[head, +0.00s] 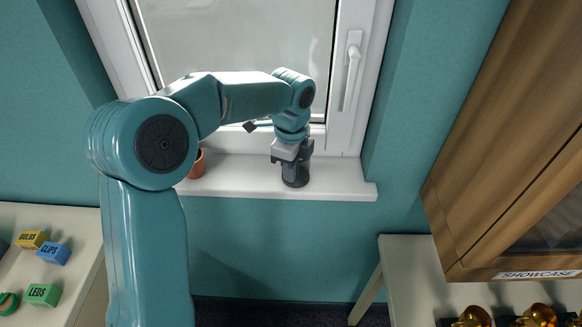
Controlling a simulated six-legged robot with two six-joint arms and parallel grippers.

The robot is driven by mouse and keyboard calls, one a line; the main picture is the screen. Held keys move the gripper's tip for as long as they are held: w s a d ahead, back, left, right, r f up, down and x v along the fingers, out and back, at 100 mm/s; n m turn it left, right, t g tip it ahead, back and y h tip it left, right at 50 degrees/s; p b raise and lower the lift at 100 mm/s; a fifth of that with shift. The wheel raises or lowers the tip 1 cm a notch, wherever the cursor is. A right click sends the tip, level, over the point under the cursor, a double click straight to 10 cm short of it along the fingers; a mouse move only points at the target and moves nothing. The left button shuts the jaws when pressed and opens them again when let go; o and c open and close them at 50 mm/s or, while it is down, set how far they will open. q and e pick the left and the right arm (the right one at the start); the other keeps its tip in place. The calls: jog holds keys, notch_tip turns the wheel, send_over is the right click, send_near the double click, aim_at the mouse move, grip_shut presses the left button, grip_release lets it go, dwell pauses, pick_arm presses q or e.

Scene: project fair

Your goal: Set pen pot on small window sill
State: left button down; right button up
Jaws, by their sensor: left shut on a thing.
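The small window sill (236,180) is a white ledge under the window in the middle of the head view. My left gripper (293,160) points down over the right part of the sill. It is shut on a dark grey pen pot (295,176). The pot is upright and its base appears at the sill surface; I cannot tell whether it fully rests there. The gripper hides the pot's upper part. My right gripper is not in view.
A terracotta pot (197,165) stands on the sill to the left, partly behind my arm. A window handle (351,70) is above right. A wooden showcase (515,150) hangs at right. A left table (82,222) holds small labelled boxes. The sill's right end is clear.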

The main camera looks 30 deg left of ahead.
pick_arm(q)
jog(key=c, duration=1.2)
grip_release()
jog(key=shift+w+a+f, duration=0.1)
jog(key=shift+w+f, duration=0.05)
jog(key=shift+w, duration=0.05)
jog(key=shift+c, duration=0.2)
jog(key=shift+s, duration=0.15)
jog(key=shift+r, duration=0.7)
notch_tip(320, 180, up, 11)
jog(key=shift+r+p, duration=0.15)
jog(key=shift+p, duration=0.15)
